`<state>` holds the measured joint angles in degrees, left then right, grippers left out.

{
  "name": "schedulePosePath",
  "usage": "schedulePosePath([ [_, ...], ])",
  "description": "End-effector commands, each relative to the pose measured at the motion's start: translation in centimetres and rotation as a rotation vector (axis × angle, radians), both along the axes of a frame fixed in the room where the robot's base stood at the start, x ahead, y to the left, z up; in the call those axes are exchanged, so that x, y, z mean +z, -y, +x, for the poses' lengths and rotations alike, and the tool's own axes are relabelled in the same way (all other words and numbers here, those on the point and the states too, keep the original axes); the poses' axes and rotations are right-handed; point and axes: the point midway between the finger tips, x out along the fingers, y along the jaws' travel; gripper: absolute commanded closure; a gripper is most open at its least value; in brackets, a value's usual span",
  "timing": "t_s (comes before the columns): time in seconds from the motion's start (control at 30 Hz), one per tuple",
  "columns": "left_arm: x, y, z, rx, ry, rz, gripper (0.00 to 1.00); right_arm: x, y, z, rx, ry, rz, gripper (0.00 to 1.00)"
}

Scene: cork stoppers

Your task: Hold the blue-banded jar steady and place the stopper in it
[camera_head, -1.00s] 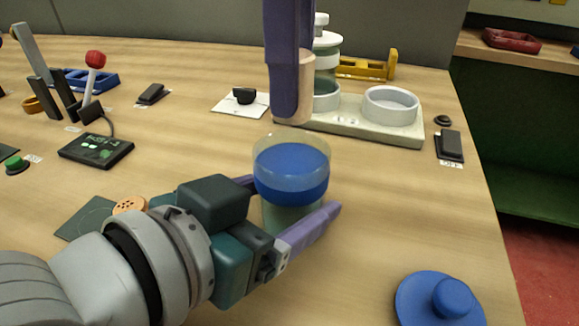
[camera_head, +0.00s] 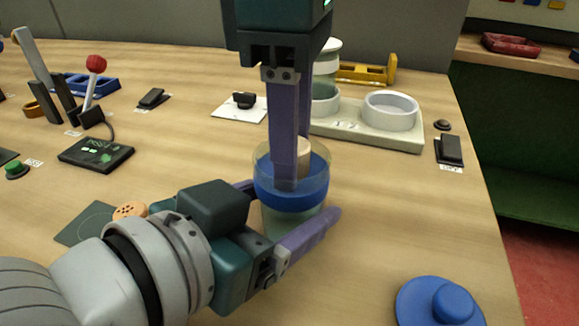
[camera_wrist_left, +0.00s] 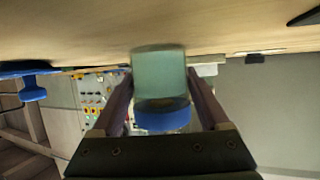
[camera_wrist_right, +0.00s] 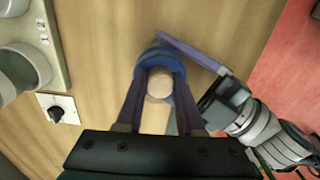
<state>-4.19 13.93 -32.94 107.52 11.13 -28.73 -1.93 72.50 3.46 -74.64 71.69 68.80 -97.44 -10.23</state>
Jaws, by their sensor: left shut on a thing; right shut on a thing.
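The blue-banded jar (camera_head: 290,200) stands on the table, clear-walled with a broad blue band. My left gripper (camera_head: 290,212) is shut around its body, one finger on each side; the jar also shows between the fingers in the left wrist view (camera_wrist_left: 160,85). My right gripper (camera_head: 287,175) points straight down into the jar's mouth, shut on the pale cork stopper (camera_head: 304,152). In the right wrist view the stopper's round end (camera_wrist_right: 160,82) shows between the fingertips, within the blue ring's outline. The near finger hides part of the stopper; I cannot tell whether it touches the jar wall.
A blue knobbed lid (camera_head: 440,302) lies at the front right. A pale tray (camera_head: 370,134) with round holders and a white-and-green jar (camera_head: 326,75) stand behind. A black keypad (camera_head: 97,152) and a red-knobbed lever (camera_head: 95,70) are at left.

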Motion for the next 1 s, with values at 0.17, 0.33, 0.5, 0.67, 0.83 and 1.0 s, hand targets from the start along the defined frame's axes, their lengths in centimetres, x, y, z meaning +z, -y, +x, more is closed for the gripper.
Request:
schedulePosePath([
  [0.17, 0.0, 0.0, 0.0, 0.000, 0.000, 0.000, 1.00, -0.3, 0.0, 0.0, 0.001, 0.001, 0.000, 1.00],
  [0.33, 0.0, 0.0, 0.0, 0.000, 0.000, 0.000, 1.00, -0.3, 0.0, 0.0, 0.001, 0.001, 0.000, 0.62],
  [0.5, 0.0, 0.0, 0.0, 0.000, 0.000, 0.000, 1.00, -0.3, 0.0, 0.0, 0.001, 0.001, 0.001, 0.43],
  [0.67, 0.0, 0.0, 0.0, 0.000, 0.000, 0.000, 1.00, 0.1, 0.0, 0.0, 0.001, 0.001, 0.001, 0.28],
  [0.83, -0.2, -0.1, -0.1, 0.001, -0.005, 0.004, 1.00, 2.7, -0.1, 0.1, 0.003, 0.004, 0.005, 0.28],
  [1.0, -0.3, -0.1, -0.1, 0.001, -0.008, 0.006, 1.00, 6.6, -0.2, 0.0, 0.004, 0.005, 0.005, 0.28],
])
